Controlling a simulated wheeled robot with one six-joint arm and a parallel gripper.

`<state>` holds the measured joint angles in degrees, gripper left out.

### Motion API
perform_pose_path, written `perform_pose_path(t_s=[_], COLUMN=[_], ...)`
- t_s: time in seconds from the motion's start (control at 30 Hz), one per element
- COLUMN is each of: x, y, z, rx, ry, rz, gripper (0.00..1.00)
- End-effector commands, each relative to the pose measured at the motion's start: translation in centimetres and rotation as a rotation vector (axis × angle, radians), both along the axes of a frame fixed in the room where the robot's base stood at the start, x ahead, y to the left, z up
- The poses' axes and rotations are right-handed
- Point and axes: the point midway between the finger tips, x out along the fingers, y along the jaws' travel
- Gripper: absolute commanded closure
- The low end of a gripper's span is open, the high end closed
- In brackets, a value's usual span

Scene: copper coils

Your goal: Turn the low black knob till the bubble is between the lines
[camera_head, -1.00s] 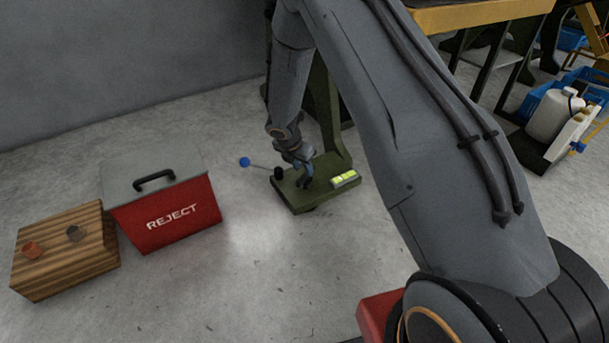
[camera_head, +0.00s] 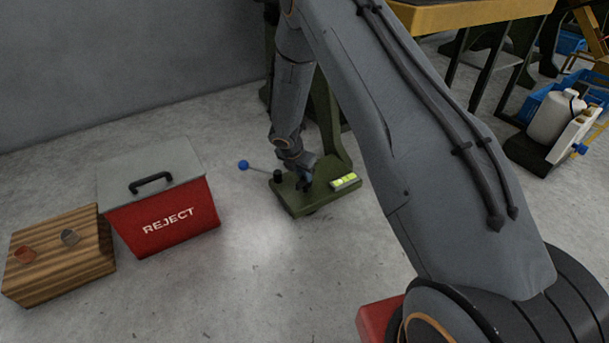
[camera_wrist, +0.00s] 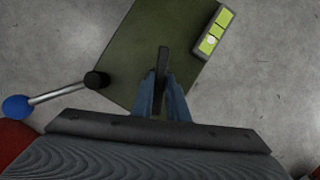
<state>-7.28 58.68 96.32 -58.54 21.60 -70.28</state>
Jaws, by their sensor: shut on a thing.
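The green base plate (camera_head: 318,205) stands on the floor and carries a spirit level (camera_head: 345,181) with a yellow-green vial. In the wrist view, the level (camera_wrist: 214,32) is at the upper right, and its pale bubble (camera_wrist: 211,40) sits toward the vial's lower end; its exact place against the lines is too small to tell. My gripper (camera_head: 305,186) is down over the plate. In the wrist view its fingers (camera_wrist: 160,98) are shut on the low black knob (camera_wrist: 163,62), seen as a narrow dark bar; the fingers hide its lower part.
A taller black hub (camera_wrist: 97,80) with a blue-ended lever (camera_wrist: 55,93) stands left of my gripper, close by. A red REJECT bin (camera_head: 165,225) and a wooden crate (camera_head: 60,262) stand farther left. The floor in front of the plate is clear.

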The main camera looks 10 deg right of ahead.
Motion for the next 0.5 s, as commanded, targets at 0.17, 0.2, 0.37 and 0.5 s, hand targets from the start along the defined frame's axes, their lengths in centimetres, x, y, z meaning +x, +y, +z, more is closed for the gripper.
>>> perform_pose_path(t_s=[0.17, 0.2, 0.37, 0.5], x=[-0.07, -0.07, 0.02, 0.12], y=[0.06, 0.07, 0.13, 0.15], z=[0.03, 0.06, 0.10, 0.08], rx=[-0.001, -0.001, -0.001, -0.001], ry=[0.002, 0.001, 0.001, 0.001], rz=[-0.053, -0.071, -0.181, -0.308], gripper=[1.00, 1.00, 1.00, 1.00])
